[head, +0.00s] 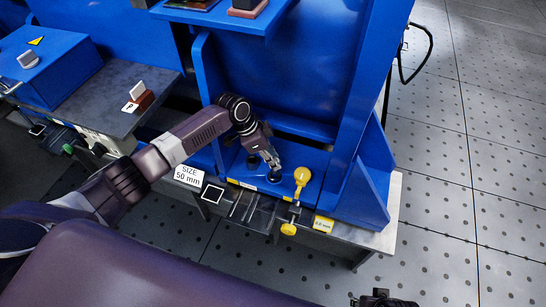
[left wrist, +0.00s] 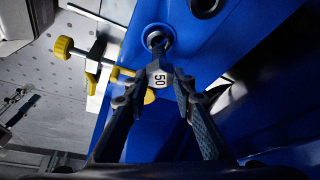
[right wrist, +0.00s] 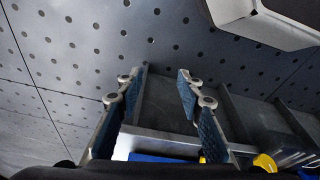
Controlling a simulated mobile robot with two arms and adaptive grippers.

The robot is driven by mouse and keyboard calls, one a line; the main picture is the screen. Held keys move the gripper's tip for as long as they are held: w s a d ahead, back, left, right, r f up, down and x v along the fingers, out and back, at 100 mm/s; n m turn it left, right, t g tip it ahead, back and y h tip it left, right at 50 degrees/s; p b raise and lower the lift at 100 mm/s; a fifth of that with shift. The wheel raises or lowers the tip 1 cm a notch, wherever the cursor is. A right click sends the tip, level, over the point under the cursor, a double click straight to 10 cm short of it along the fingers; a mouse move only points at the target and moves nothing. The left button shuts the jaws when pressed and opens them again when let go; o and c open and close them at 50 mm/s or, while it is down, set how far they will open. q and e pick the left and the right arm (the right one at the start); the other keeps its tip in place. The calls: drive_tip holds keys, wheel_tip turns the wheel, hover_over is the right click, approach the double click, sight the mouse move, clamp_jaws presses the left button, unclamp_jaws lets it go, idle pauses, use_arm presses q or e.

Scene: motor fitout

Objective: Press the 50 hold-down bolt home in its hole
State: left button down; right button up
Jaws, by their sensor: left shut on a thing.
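The 50 bolt has a pale head marked "50" (left wrist: 158,78) and a dark shank. My left gripper (left wrist: 159,88) is shut on its head; in the head view this gripper (head: 271,158) is over the blue base plate (head: 318,160). In the left wrist view the shank's far end overlaps the ringed hole (left wrist: 168,33) in the plate. How deep it sits, I cannot tell. In the head view the bolt is small and partly hidden by the gripper. My right gripper (right wrist: 162,82) is open and empty, away from the plate.
A yellow-handled clamp (head: 301,177) stands right of the bolt at the plate's front edge; it also shows in the left wrist view (left wrist: 64,47). Blue upright walls rise behind and right of the plate. A "SIZE 50 mm" sign (head: 189,174) is at left.

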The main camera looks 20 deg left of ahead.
use_arm(q)
drive_tip(key=shift+f, duration=0.2)
use_arm(e)
drive_tip(key=shift+w+r, duration=0.1)
drive_tip(key=shift+r, duration=0.35)
idle(0.3)
drive_tip(key=shift+s+f, duration=0.25)
drive_tip(key=shift+f, duration=0.6)
drive_tip(key=shift+f, duration=0.1)
drive_tip(key=shift+w+r, duration=0.2)
use_arm(q)
drive_tip(key=shift+p, duration=0.3)
